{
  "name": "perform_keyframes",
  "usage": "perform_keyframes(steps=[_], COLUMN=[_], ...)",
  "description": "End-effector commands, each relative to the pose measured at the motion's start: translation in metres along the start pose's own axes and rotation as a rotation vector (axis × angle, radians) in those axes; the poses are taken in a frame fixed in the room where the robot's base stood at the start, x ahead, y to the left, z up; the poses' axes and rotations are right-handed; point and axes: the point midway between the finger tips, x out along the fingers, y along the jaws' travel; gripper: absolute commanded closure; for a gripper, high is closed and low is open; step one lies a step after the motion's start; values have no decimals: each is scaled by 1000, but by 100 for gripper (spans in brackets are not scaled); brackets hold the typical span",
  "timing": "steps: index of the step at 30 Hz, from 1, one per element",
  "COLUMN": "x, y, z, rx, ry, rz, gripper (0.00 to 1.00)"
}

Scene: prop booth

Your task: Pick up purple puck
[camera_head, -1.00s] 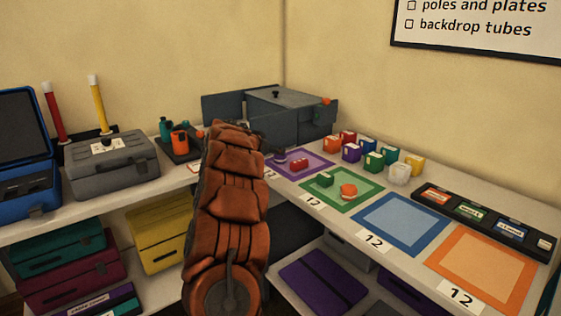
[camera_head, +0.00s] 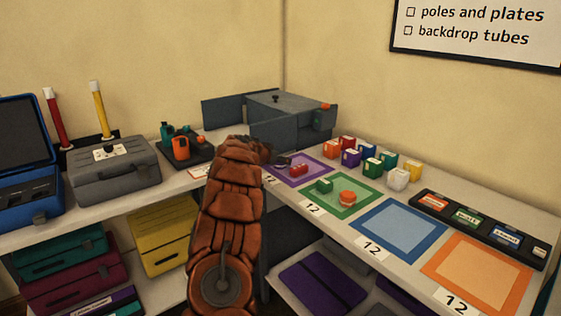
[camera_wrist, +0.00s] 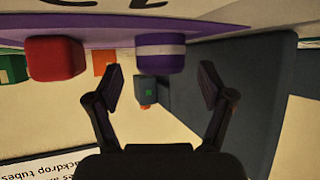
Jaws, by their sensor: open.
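The purple puck (camera_wrist: 160,53) with a pale band shows in the wrist view, at the top middle. It lies beyond the fingertips and lines up with the gap between them. My gripper (camera_wrist: 162,86) is open and empty, with one finger to each side of the gap. In the head view my gripper (camera_head: 274,156) is over the left edge of the purple-bordered mat (camera_head: 324,164). There the puck is mostly hidden by the gripper and cannot be made out clearly. A red block (camera_head: 299,169) sits on the same mat; it also shows in the wrist view (camera_wrist: 55,58).
A grey case (camera_head: 290,132) stands just behind the mat, and its dark side fills the right of the wrist view (camera_wrist: 250,80). Several coloured boxes (camera_head: 350,158) line the back. A green mat (camera_head: 372,187) holds a green block (camera_head: 324,185) and an orange piece (camera_head: 347,197).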

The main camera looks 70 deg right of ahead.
Motion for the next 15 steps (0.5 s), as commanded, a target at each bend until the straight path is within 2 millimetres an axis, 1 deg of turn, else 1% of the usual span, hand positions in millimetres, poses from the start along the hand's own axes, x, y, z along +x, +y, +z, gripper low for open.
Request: perform_keyframes(steps=[3,11,15], x=[7,8,8], y=[1,0,0], z=[-1,-1,-1], rx=[2,2,2], ry=[1,2,1], rz=[1,-2,-2], gripper=[19,19,33])
